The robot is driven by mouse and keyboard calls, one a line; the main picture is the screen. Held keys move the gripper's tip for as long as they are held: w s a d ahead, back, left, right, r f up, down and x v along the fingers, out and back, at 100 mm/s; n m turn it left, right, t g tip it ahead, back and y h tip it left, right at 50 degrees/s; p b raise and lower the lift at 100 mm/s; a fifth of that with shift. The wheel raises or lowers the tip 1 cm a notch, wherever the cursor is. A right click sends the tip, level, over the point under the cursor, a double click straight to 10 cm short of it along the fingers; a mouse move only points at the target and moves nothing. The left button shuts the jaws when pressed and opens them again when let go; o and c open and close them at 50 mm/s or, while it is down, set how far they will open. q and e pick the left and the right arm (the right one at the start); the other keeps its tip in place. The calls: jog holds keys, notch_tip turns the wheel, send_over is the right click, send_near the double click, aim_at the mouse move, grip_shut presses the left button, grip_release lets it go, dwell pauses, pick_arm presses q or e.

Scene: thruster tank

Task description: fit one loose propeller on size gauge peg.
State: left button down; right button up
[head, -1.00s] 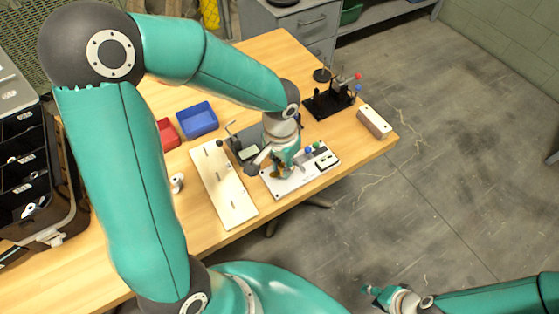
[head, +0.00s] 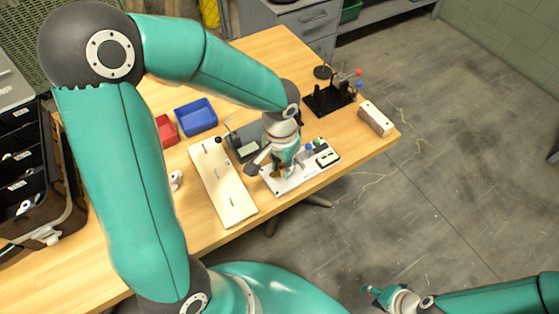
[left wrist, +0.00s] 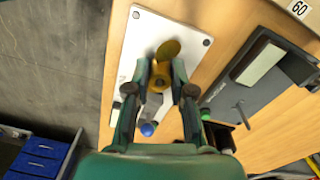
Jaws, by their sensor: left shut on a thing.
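My left gripper (left wrist: 161,82) is shut on a brass-coloured propeller (left wrist: 168,48), with a finger on either side of it in the left wrist view. The propeller is over a white plate (left wrist: 148,28) with blue and green knobs. I cannot tell whether it touches the plate or sits on a peg there. In the head view my left gripper (head: 283,170) largely covers the propeller above the white plate (head: 308,176). A thin upright pin (left wrist: 241,112) stands on a dark plate beside it. My right gripper (head: 376,293) is away from the table; its jaw opening is unclear.
A long pale board (head: 226,192) lies left of the white plate. Blue (head: 197,117) and red (head: 166,130) bins, a black stand (head: 330,99) and a pale block (head: 375,119) are on the table. A black drawer case (head: 25,165) stands at far left.

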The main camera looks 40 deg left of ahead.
pick_arm(q)
jog(key=shift+f+b, duration=0.4)
jog(key=shift+b, duration=0.05)
dwell(0.4)
jog(key=c, duration=0.9)
grip_release()
notch_tip(320, 180, up, 16)
jog(key=p, duration=0.3)
jog(key=shift+a+p, duration=0.15)
jog(key=shift+p, duration=0.15)
